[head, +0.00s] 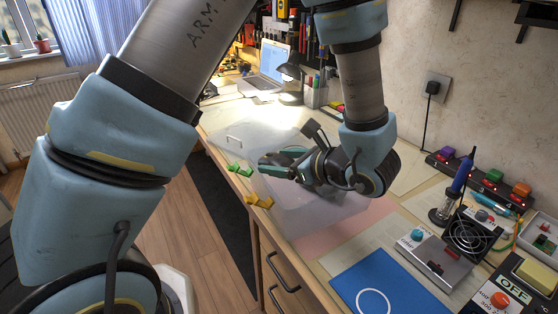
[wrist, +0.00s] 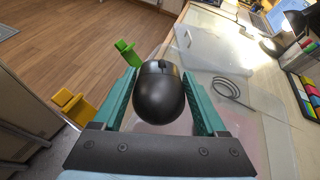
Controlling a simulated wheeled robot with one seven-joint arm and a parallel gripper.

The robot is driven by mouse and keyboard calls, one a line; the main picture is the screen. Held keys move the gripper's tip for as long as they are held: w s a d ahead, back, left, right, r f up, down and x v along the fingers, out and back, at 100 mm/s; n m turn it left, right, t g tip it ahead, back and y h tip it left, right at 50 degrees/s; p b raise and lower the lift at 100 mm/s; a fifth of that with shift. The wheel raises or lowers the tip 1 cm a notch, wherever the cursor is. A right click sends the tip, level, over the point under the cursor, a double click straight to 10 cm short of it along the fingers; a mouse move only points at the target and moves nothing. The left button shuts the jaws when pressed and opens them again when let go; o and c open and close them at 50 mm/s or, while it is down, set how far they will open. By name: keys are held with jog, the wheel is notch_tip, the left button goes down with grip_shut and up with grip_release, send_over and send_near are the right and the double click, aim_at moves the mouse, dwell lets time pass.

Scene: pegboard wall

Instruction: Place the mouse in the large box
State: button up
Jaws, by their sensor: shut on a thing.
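The black mouse (wrist: 158,95) sits between the two green fingers of my gripper (wrist: 160,76) in the wrist view. The fingers are shut on its sides. In the head view my gripper (head: 284,160) is over a large translucent box (head: 318,218) on the bench, and the mouse is hard to make out there. Green clips (head: 240,170) and yellow clips (head: 259,201) show along the box's left side, by the bench edge. My gripper and arm hide part of the box, so its inside is not clear.
A translucent panel or lid with a handle (head: 235,138) lies farther back. A grey coiled cable (wrist: 232,90) shows in the wrist view. A laptop (head: 268,68), pen holder (head: 315,95), blue mat (head: 376,288) and soldering gear (head: 470,235) stand around the bench.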

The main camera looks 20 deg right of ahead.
jog(key=shift+f+b, duration=0.5)
jog(key=shift+f, duration=0.05)
jog(key=shift+f, duration=0.1)
jog(key=o, duration=1.1)
jog(key=shift+c, duration=0.2)
jog(key=shift+o, duration=1.4)
jog(key=shift+s+f, duration=0.1)
jog(key=shift+a, duration=0.1)
